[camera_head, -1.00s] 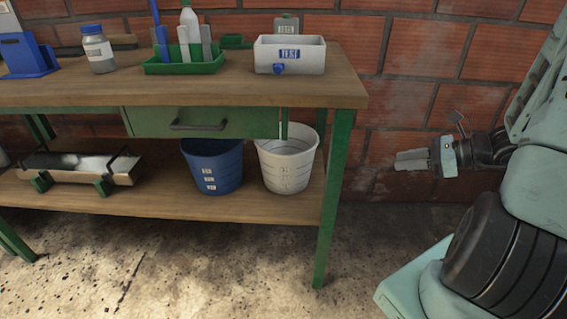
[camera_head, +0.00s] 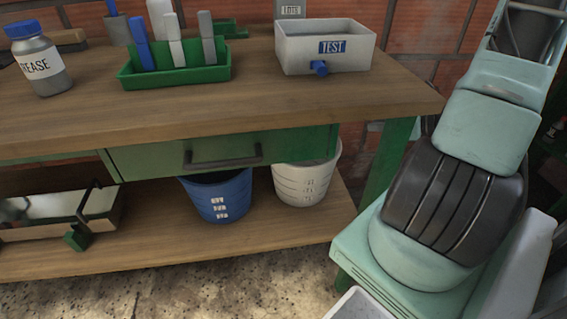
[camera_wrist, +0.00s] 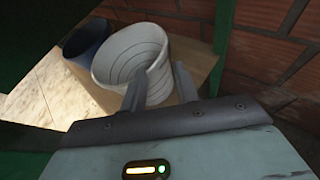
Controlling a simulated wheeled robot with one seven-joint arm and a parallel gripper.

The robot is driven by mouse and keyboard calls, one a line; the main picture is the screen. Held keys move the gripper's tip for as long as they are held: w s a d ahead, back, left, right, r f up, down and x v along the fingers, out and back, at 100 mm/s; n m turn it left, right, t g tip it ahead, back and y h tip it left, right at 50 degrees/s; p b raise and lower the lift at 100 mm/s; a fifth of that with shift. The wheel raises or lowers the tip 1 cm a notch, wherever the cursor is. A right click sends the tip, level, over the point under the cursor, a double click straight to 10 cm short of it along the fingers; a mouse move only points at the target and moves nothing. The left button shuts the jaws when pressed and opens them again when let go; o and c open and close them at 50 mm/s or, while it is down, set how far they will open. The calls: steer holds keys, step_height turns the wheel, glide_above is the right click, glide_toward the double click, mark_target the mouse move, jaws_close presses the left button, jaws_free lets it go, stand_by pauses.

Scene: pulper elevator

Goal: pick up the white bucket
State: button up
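The white bucket (camera_head: 305,182) stands upright on the lower shelf (camera_head: 165,240) of the workbench, with its top hidden by the bench's drawer front and tabletop in the head view. In the wrist view the white bucket (camera_wrist: 133,58) shows its open mouth and ringed wall. My gripper (camera_wrist: 160,78) is open at the bucket's right side. In that picture one finger overlaps the bucket and the other lies just right of it, with part of the bucket between them. I cannot tell whether they touch it.
A blue bucket (camera_head: 218,194) stands close on the left of the white one. The bench's green leg (camera_head: 390,160) is to the right, and the drawer (camera_head: 215,152) hangs above. A TEST box (camera_head: 325,50) and a green tray (camera_head: 175,72) sit on the tabletop.

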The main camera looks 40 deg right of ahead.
steer(key=shift+d+f+b+x, duration=0.1)
steer(key=shift+b+x, duration=0.75)
steer(key=shift+x, duration=2.15)
steer(key=shift+d+f+b+x, duration=0.15)
steer(key=shift+b+x, duration=0.7)
steer(key=shift+x, duration=2.1)
steer(key=shift+f+b+x, duration=0.1)
steer(key=shift+b+x, duration=0.75)
steer(key=shift+x, duration=2.15)
steer(key=shift+s, duration=0.1)
jaws_close()
